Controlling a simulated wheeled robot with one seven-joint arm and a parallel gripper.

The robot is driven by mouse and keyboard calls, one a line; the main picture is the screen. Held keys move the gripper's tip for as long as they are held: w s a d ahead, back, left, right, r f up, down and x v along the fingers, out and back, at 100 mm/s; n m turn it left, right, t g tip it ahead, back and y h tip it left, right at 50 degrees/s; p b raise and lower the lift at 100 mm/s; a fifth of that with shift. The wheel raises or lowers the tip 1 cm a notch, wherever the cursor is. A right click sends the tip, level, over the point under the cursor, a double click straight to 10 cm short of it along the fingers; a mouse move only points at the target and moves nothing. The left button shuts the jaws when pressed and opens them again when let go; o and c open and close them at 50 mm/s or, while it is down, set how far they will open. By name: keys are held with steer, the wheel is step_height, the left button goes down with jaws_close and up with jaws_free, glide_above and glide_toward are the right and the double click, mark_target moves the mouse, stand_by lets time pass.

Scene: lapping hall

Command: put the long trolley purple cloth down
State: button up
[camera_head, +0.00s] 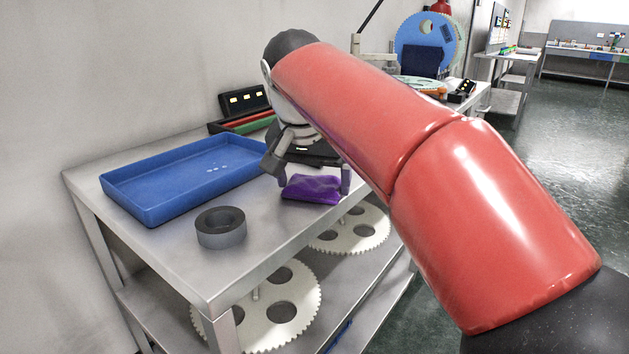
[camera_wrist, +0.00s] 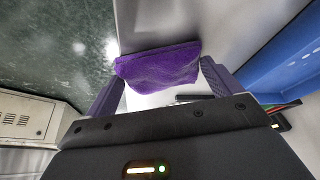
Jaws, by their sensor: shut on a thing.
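The purple cloth (camera_head: 312,188) is a small folded bundle at the right edge of the grey metal trolley's top (camera_head: 165,250). My gripper (camera_head: 312,178) is over that edge, its fingers on either side of the cloth. In the wrist view the cloth (camera_wrist: 160,68) spans between my two fingertips (camera_wrist: 162,85), and the gripper is shut on it. The cloth is at or just above the trolley top; I cannot tell whether it touches. My arm hides part of the trolley's far end.
A blue tray (camera_head: 150,212) lies at the left of the trolley top, with a grey ring (camera_head: 221,237) in front of it. A black box with lit displays (camera_head: 243,101) stands behind. Pale toothed discs (camera_head: 275,335) lie on the lower shelf. The near top corner is bare.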

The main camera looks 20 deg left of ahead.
steer(key=shift+f, duration=0.15)
steer(key=o, duration=0.7)
steer(key=p+v, duration=0.4)
steer(key=v, duration=0.8)
steer(key=s+d+f, duration=0.1)
steer(key=d+f, duration=0.2)
steer(key=d, duration=0.6)
steer(key=s+d+f, duration=0.2)
steer(key=d+f, duration=0.2)
steer(key=d, duration=0.4)
steer(key=shift+t, duration=0.6)
steer(key=s+d+f, duration=0.4)
steer(key=f, duration=0.2)
steer(key=s+d+f, duration=0.4)
steer(key=f, duration=0.2)
steer(key=s+d+f, duration=0.4)
steer(key=f, duration=0.2)
steer(key=shift+d, duration=0.25)
